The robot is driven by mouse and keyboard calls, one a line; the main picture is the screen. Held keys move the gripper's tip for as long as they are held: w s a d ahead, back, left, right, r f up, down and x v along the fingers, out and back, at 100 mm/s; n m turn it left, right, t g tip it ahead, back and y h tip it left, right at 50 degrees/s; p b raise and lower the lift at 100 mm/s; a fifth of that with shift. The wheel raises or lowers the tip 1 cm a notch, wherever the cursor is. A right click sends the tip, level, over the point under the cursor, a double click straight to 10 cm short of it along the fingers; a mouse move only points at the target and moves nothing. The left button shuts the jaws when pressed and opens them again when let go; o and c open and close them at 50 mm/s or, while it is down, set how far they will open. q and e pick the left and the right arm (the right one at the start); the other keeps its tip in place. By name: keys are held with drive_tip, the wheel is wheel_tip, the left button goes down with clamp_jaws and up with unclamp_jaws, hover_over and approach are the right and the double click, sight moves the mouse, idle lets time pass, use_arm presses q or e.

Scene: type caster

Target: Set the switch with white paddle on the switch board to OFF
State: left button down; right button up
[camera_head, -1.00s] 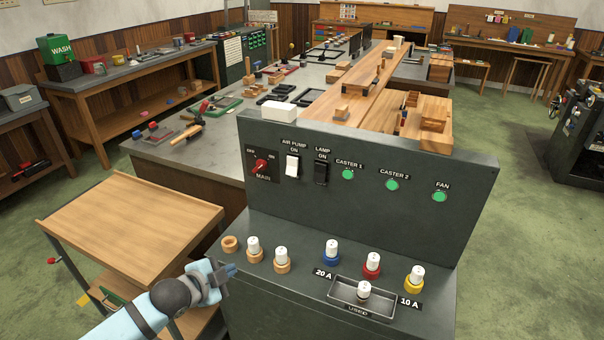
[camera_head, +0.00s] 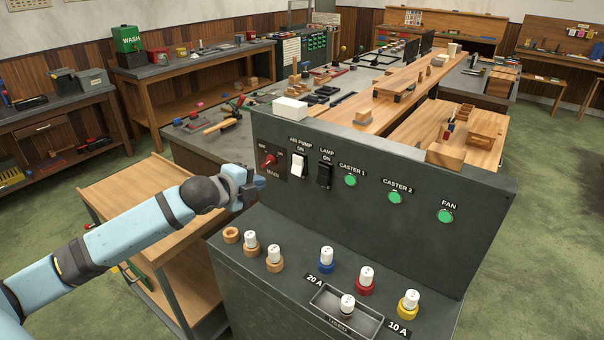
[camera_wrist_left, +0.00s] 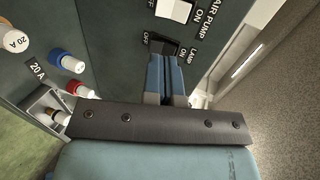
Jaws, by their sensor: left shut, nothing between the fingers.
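The white-paddle switch (camera_head: 298,167), labelled AIR PUMP, is on the upright face of the dark green switch board (camera_head: 420,160). Its white paddle also shows at the top edge of the left wrist view (camera_wrist_left: 176,9), partly cut off, between OFF and ON labels. I cannot tell surely which way it is tilted. My left gripper (camera_head: 260,182) is shut and empty, in front of the board, left of and below the white paddle and apart from it. Its blue fingers show in the left wrist view (camera_wrist_left: 167,78), pointing toward the board. My right gripper is not in view.
The red MAIN knob (camera_head: 268,160) is close by the left gripper. The black LAMP switch (camera_head: 324,175) is just right of the white paddle. Green lamps (camera_head: 395,197) line the board. Several fuses stand on the lower ledge, around a USED tray (camera_head: 368,325).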

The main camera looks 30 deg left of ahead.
sight(295, 171)
use_arm(q)
drive_tip(key=shift+w+r, duration=0.1)
drive_tip(key=shift+r, duration=0.2)
drive_tip(key=shift+a, duration=0.1)
drive_tip(key=p+x, duration=0.2)
drive_tip(key=x, duration=1.1)
drive_tip(key=shift+w+p, duration=0.15)
drive_tip(key=shift+p, duration=0.15)
drive_tip(key=shift+w+f, duration=0.2)
drive_tip(key=shift+w, duration=0.1)
drive_tip(key=shift+f, duration=0.1)
